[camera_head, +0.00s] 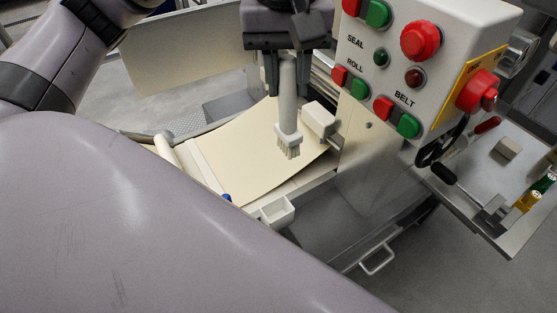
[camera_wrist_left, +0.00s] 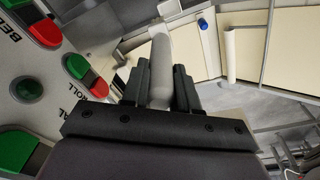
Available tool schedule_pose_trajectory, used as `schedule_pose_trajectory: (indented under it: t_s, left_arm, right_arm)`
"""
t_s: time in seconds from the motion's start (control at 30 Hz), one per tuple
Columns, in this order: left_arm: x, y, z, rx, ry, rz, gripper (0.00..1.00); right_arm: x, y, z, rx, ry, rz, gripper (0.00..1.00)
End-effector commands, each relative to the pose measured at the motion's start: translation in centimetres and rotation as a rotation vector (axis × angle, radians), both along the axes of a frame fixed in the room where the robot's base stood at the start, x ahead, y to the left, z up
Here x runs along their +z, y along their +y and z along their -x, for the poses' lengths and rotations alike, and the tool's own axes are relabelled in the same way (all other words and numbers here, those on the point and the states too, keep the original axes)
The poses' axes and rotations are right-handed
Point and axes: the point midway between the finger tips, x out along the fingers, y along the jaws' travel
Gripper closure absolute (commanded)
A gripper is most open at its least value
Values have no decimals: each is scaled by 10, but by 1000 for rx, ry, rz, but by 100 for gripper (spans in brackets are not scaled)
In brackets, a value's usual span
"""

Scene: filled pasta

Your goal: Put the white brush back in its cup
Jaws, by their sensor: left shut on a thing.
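The white brush (camera_head: 288,110) hangs upright, bristles down, in my left gripper (camera_head: 288,78). The gripper's dark fingers are shut on its handle, which also shows between the fingers in the left wrist view (camera_wrist_left: 160,65). The bristles are above the cream sheet in the head view; I cannot tell the exact height. A small white square cup (camera_head: 277,212) is fixed at the machine's front edge, below and slightly left of the brush in the picture. Its open top is visible and looks empty. My right gripper is not in view.
A control box (camera_head: 390,75) with red and green buttons stands close right of the gripper. A white block (camera_head: 318,119) sits just right of the bristles. The cream sheet (camera_head: 245,150) lies on the machine bed. A side tray (camera_head: 480,205) holds tools and bottles.

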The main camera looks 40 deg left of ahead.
Motion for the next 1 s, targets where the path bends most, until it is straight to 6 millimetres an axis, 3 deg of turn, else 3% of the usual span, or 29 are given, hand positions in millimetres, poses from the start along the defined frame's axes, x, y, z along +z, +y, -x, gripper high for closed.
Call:
schedule_pose_trajectory:
  t_s: [0.13,0.23,0.8,1.0]
  left_arm:
    - [5,14,5,37,21,-19,100]
    - [-4,16,6,40,30,-22,100]
    - [-111,15,7,37,31,-20,100]
    - [-139,15,6,39,28,-19,100]
  right_arm:
    - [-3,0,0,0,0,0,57]
    - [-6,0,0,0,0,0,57]
    - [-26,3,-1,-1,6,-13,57]
    - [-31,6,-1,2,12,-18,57]
